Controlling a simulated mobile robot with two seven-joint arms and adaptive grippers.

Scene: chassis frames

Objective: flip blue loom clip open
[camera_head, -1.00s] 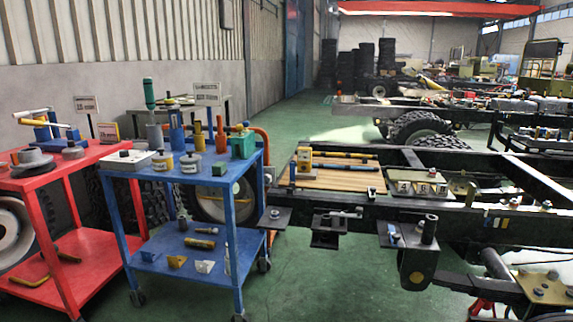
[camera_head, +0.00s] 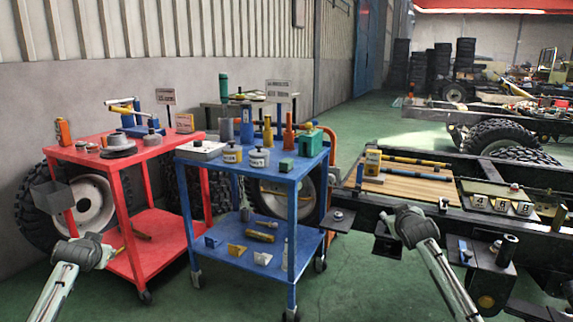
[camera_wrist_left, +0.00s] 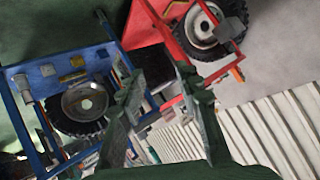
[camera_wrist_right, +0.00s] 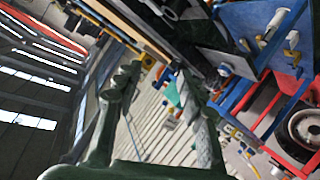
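A small blue piece (camera_head: 463,249) stands on a bracket of the chassis at the right in the head view, beside a dark cylinder. Small coloured pieces (camera_head: 558,217) also show on the chassis rail at the right edge. I cannot tell which of these is the blue loom clip. My right gripper (camera_head: 408,221) is in front of the chassis, left of the blue piece and apart from it. Its fingers stand apart and empty in the right wrist view (camera_wrist_right: 158,85). My left gripper (camera_head: 88,250) is before the red cart, also open and empty in the left wrist view (camera_wrist_left: 163,85).
A blue cart (camera_head: 205,235) with cans, bottles and tools stands left of centre. A red cart (camera_head: 125,222) stands left of it. A wooden board (camera_head: 410,184) and number blocks (camera_head: 500,204) lie on the chassis. Green floor (camera_head: 345,290) is free between blue cart and right arm.

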